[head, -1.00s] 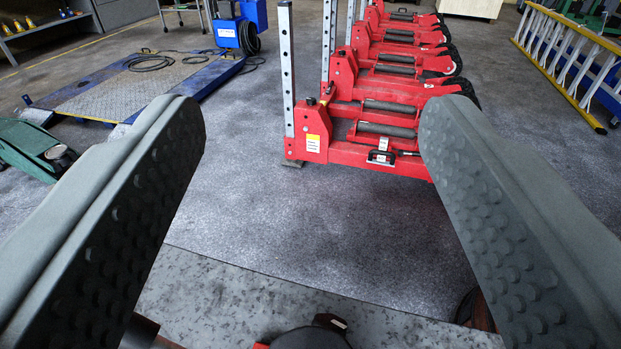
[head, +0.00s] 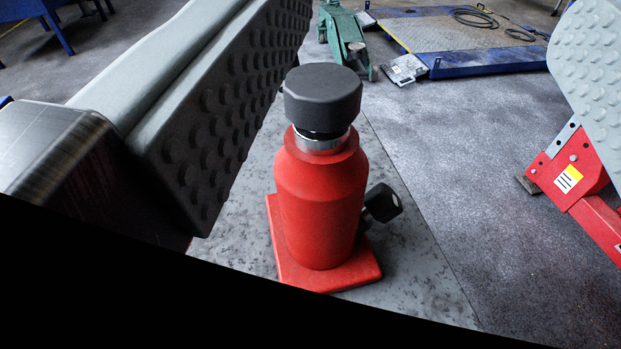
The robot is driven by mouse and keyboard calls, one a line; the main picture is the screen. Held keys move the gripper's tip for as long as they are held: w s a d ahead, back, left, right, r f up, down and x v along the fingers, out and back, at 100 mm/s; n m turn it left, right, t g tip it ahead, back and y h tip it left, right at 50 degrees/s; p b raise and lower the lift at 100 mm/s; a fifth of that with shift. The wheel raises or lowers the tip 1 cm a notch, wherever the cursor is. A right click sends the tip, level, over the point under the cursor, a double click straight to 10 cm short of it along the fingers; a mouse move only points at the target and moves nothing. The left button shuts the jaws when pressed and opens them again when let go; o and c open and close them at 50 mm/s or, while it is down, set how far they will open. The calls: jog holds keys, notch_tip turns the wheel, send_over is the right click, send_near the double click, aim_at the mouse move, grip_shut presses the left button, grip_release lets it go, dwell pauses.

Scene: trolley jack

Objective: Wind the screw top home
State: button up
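A red bottle jack (head: 322,205) stands upright on a red base plate (head: 345,279) on the floor, in the middle of the head view. Its black screw top (head: 322,97) sits above the silver neck (head: 321,140), with a dark gap between them; it looks slightly tilted. A black knob (head: 382,203) sticks out at the lower right of the body. My gripper (head: 430,45) is open and empty. Its left studded finger is close to the left of the jack, and its right finger shows only at the right edge. Neither finger visibly grips the top.
A green trolley jack (head: 345,35) stands behind the screw top. A blue-edged platform (head: 450,45) with coiled cable lies at the back right. A red jack frame (head: 575,180) stands at the right edge. Floor between is clear. The bottom of the view is black.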

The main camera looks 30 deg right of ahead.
aim_at(326, 120)
jog(key=s+a+f+n+t+y, duration=0.3)
jog(key=s+a+f+n+y, duration=0.15)
jog(key=s+f+y, duration=0.2)
jog(key=shift+n, duration=0.25)
jog(key=x, duration=1.7)
jog(key=shift+s+d+r, duration=0.1)
jog(key=shift+d+r, duration=0.15)
jog(key=shift+d, duration=0.05)
jog(key=shift+c, duration=0.4)
jog(key=c, duration=0.9)
jog(key=shift+h, duration=0.45)
